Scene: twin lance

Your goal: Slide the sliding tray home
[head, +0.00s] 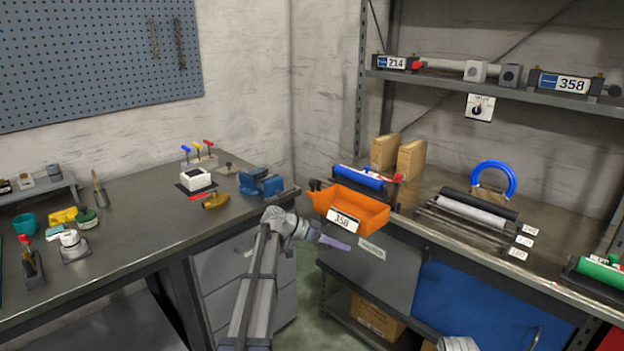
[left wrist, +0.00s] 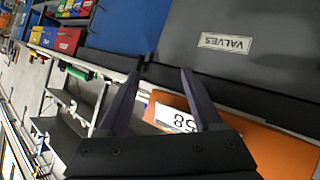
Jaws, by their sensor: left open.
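The sliding tray appears to be the orange tray (head: 362,208) with a white number label, at the left end of the right bench. It projects past the bench's front edge. In the left wrist view its orange wall (left wrist: 275,150) shows at the lower right, partly hidden by my gripper. My left gripper (head: 340,244) is below and in front of the tray in the head view, with its purple fingers pointing right. The left wrist view shows the fingers (left wrist: 160,76) spread apart with nothing between them. I cannot tell whether they touch the tray. My right gripper is not in view.
A grey drawer front marked VALVES (head: 385,262) and a blue panel (head: 460,300) lie below the bench edge. A blue vise (head: 262,182) sits on the left bench's corner.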

